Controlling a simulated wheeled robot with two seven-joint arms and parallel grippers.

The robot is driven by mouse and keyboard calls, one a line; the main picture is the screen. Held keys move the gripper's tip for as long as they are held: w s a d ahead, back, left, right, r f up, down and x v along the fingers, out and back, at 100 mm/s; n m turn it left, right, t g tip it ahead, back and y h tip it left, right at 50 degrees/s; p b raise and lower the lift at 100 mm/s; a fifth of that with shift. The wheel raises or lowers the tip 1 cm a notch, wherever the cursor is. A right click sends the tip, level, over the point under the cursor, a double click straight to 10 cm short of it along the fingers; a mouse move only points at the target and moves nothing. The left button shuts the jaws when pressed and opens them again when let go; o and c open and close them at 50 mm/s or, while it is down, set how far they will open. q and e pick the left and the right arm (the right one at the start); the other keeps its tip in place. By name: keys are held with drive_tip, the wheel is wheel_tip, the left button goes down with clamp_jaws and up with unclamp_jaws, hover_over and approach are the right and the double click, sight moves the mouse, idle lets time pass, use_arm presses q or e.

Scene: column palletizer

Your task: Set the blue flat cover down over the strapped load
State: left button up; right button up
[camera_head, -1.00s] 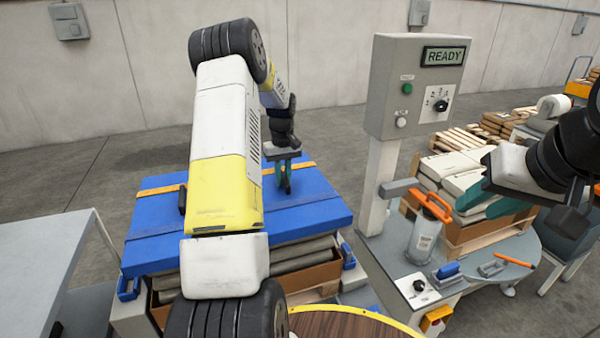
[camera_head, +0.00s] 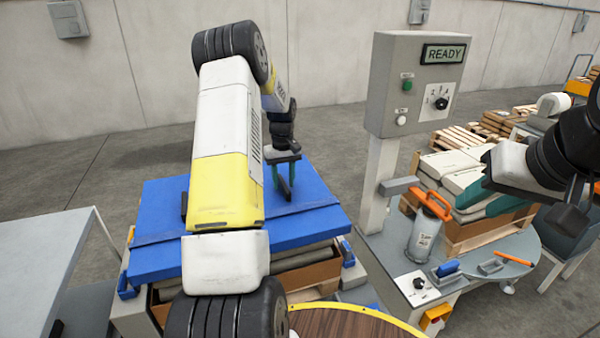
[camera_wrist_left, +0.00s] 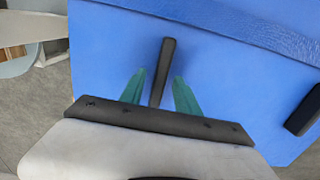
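The blue flat cover (camera_head: 230,230) lies over the load (camera_head: 312,272) on the left stand in the head view; grey layers and brown cardboard show below its front edge. It fills most of the left wrist view (camera_wrist_left: 230,70). It has two dark bar handles. My left gripper (camera_head: 283,192) is at the right handle; in the left wrist view its teal fingers (camera_wrist_left: 158,80) stand apart on either side of this handle (camera_wrist_left: 168,60), with gaps. The other handle (camera_wrist_left: 303,110) is free. No straps show. My arm hides part of the cover. My right gripper (camera_head: 486,204) is open and empty at the right.
A grey control box (camera_head: 418,85) reading READY stands on a post right of the load. A bench (camera_head: 470,280) holds a clear canister with an orange handle (camera_head: 422,230) and tools. A grey table (camera_head: 45,270) is at left. Sacks on a pallet (camera_head: 450,170) stand behind my right gripper.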

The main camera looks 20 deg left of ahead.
use_arm(q)
wheel_tip(320, 180, up, 13)
drive_tip(key=s+d+r+m+t, duration=0.2)
drive_tip(key=s+d+r, duration=0.35)
drive_tip(key=r, duration=0.25)
drive_tip(key=s+d+r+m+t, duration=0.1)
drive_tip(key=s+d, duration=0.3)
drive_tip(key=s, duration=0.4)
drive_tip(key=s+d+r+m+t+h, duration=0.1)
drive_tip(key=s+d+r+m, duration=0.1)
drive_tip(key=s, duration=0.7)
drive_tip(key=s+d+r+m+t+h, duration=0.1)
drive_tip(key=s+d+m+t, duration=0.1)
drive_tip(key=s+d, duration=0.3)
drive_tip(key=s+m, duration=0.1)
drive_tip(key=s, duration=0.3)
drive_tip(key=shift+s+d+r, duration=0.25)
drive_tip(key=shift+d+r, duration=0.05)
drive_tip(key=shift+r, duration=0.05)
